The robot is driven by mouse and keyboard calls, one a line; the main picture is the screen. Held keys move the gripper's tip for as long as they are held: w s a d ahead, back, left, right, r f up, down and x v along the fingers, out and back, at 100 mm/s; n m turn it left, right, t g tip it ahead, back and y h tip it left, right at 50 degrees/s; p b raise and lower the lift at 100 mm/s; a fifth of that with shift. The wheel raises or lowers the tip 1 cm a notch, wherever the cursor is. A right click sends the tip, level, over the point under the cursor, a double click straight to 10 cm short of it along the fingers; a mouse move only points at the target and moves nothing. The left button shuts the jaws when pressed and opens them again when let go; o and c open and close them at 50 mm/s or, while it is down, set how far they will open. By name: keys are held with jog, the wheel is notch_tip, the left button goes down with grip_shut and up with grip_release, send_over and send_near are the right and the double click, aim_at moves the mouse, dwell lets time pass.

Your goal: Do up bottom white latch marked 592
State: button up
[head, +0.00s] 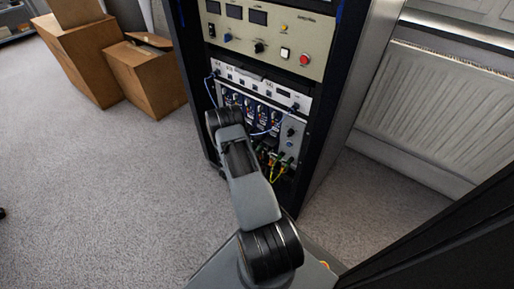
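A dark equipment rack (345,75) stands at the upper middle of the head view. It holds a white-fronted unit (305,98) with a row of blue-and-dark modules (275,118) in it. Blue cables run from small connectors on this unit. I cannot make out a white latch marked 592; the markings are too small to read, and my arm covers part of the unit's lower left. My arm reaches up from the bottom of the view, its far end in front of the unit's left side. My gripper is hidden behind the arm.
A beige panel (270,45) with a red button (304,59) sits above the white unit. Yellow-green cables (278,172) hang below it. Cardboard boxes (148,80) stand on the carpet at left. A radiator (435,110) is at right.

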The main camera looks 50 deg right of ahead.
jog(key=c, duration=0.4)
jog(key=shift+o, duration=0.2)
jog(key=shift+m+b, duration=0.5)
jog(key=shift+m, duration=1)
jog(key=o, duration=0.9)
jog(key=a+p, duration=0.1)
jog(key=a, duration=0.3)
jog(key=a+p, duration=0.1)
jog(key=a, duration=0.4)
jog(key=s+a+p, duration=0.1)
jog(key=a, duration=0.3)
jog(key=shift+s+a+p, duration=0.1)
jog(key=shift+a+p, duration=0.2)
jog(key=shift+a, duration=0.1)
